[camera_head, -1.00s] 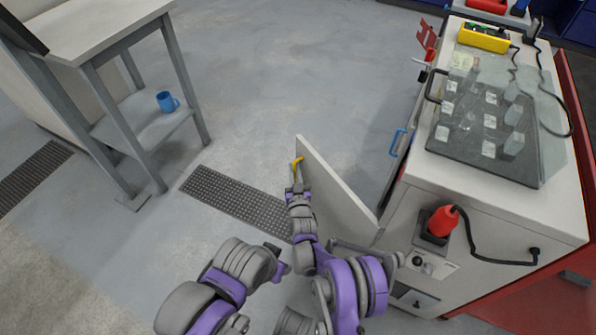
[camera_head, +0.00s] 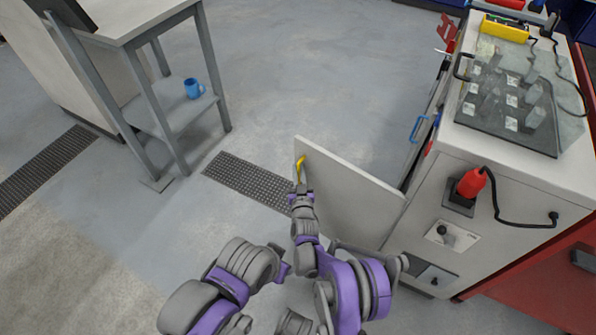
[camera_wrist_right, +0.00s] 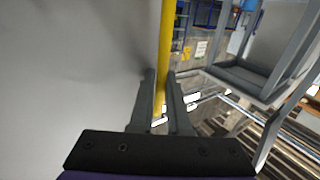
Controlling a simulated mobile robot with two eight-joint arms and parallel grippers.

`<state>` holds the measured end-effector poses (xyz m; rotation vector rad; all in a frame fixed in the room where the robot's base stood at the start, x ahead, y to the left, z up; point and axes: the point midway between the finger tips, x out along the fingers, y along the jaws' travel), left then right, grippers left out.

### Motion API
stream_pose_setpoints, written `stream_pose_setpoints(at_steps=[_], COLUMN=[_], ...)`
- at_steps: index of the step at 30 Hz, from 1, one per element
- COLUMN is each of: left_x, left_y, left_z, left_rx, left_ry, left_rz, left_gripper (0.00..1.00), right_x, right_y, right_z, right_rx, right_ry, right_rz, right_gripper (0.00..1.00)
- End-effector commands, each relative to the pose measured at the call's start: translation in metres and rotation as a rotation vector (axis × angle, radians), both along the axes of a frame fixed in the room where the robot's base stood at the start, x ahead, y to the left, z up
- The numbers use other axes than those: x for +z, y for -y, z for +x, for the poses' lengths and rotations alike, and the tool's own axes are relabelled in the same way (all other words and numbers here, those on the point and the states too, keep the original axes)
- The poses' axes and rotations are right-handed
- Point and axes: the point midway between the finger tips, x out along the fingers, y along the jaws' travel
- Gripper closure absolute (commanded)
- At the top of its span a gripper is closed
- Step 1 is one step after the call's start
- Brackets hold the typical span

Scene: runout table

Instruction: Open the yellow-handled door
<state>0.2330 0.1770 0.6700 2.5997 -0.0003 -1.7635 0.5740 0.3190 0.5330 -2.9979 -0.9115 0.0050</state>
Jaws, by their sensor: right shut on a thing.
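The door (camera_head: 345,198) is a pale panel that stands swung out from the cabinet (camera_head: 440,205) at the right. Its yellow handle (camera_head: 300,166) is on the door's outer left edge in the head view. My right gripper (camera_head: 301,187) is shut on the lower part of the handle. In the right wrist view the yellow handle (camera_wrist_right: 167,45) runs down between the two fingers (camera_wrist_right: 161,100), with the pale door face to the left. My left arm shows low in the head view, but its gripper cannot be made out clearly.
A blue handle (camera_head: 418,128) sits on the cabinet's side. A red plug (camera_head: 471,183) with a black cable is on its front. A workbench (camera_head: 150,22) with a blue mug (camera_head: 193,89) on its shelf stands at the left. The floor between is clear, with a dark grate (camera_head: 248,180).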

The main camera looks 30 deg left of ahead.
Motion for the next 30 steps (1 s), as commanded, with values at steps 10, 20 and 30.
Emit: stream_pose_setpoints(at_steps=[10,20,30], left_x=[0.0,0.0,0.007], left_y=[0.0,0.0,0.0], left_z=[0.0,0.0,-0.001], left_rx=[0.0,0.0,0.0], left_ry=[0.0,0.0,0.002], left_rz=[0.0,0.0,0.0], left_gripper=[0.5,0.5,0.5], right_x=[0.001,0.0,0.002], right_y=[0.001,0.001,0.018], right_z=[0.001,0.0,-0.026], right_rx=[-0.002,-0.001,-0.001], right_ry=[0.002,0.001,0.001], right_rz=[0.001,0.001,0.001], right_gripper=[1.0,0.73,0.73])
